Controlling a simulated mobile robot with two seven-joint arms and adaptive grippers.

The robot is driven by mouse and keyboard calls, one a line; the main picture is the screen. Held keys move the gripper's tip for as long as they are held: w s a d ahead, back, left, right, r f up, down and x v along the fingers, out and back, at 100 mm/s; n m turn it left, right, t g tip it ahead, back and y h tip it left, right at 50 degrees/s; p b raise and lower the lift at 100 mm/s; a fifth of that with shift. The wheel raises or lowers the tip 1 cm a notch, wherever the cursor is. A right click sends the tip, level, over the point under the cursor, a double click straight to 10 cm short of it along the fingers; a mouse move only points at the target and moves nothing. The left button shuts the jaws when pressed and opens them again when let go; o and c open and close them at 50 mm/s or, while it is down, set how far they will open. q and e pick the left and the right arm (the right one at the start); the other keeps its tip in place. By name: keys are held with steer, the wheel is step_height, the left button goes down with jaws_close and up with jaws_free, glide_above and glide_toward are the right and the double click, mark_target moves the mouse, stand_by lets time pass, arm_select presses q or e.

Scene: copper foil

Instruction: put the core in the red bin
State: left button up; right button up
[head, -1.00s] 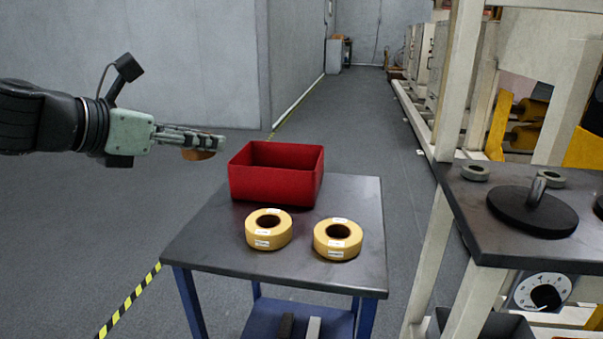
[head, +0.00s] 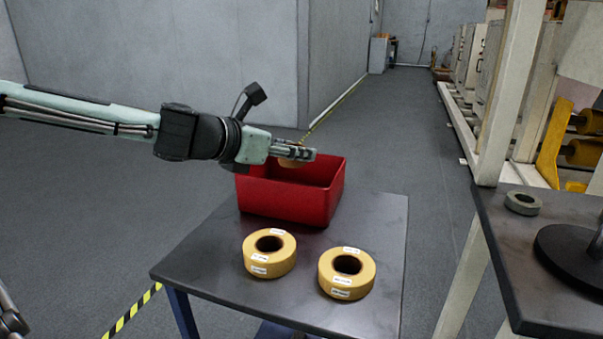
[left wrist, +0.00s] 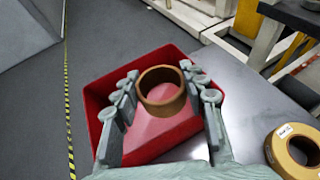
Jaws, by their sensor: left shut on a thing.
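The core, a short brown ring, is held between the fingers of my left gripper (head: 300,153). In the head view the core (head: 290,163) shows just under the fingers, partly hidden by them. The red bin (head: 285,200) is an open box at the back of the dark table, and the gripper is above its opening. In the left wrist view the core (left wrist: 163,110) sits between the two fingertips (left wrist: 160,85), with the floor of the red bin (left wrist: 150,140) below it.
Two yellow rolls with white labels, a left one (head: 269,262) and a right one (head: 346,280), lie on the dark table (head: 215,250) in front of the bin. Another dark bench (head: 540,270) at the right holds a grey ring (head: 522,203) and a black disc (head: 575,255).

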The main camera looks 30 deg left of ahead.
arm_select(q)
steer(key=f, duration=0.1)
steer(key=w+f+b, duration=0.1)
steer(key=f, duration=0.1)
steer(key=w+f, duration=0.1)
steer(key=f, duration=0.1)
steer(key=shift+w+d+f, duration=0.1)
steer(key=shift+d+f, duration=0.1)
steer(key=shift+d, duration=0.05)
arm_select(e)
steer(key=v, duration=0.4)
steer(key=shift+w+d, duration=0.2)
steer(key=shift+d, duration=0.15)
arm_select(q)
steer(key=shift+f+b, duration=0.1)
steer(key=shift+b, duration=0.25)
arm_select(e)
steer(key=shift+r, duration=0.1)
arm_select(q)
steer(key=shift+f, duration=0.25)
arm_select(e)
steer(key=shift+s+r, duration=0.15)
steer(key=shift+r, duration=0.25)
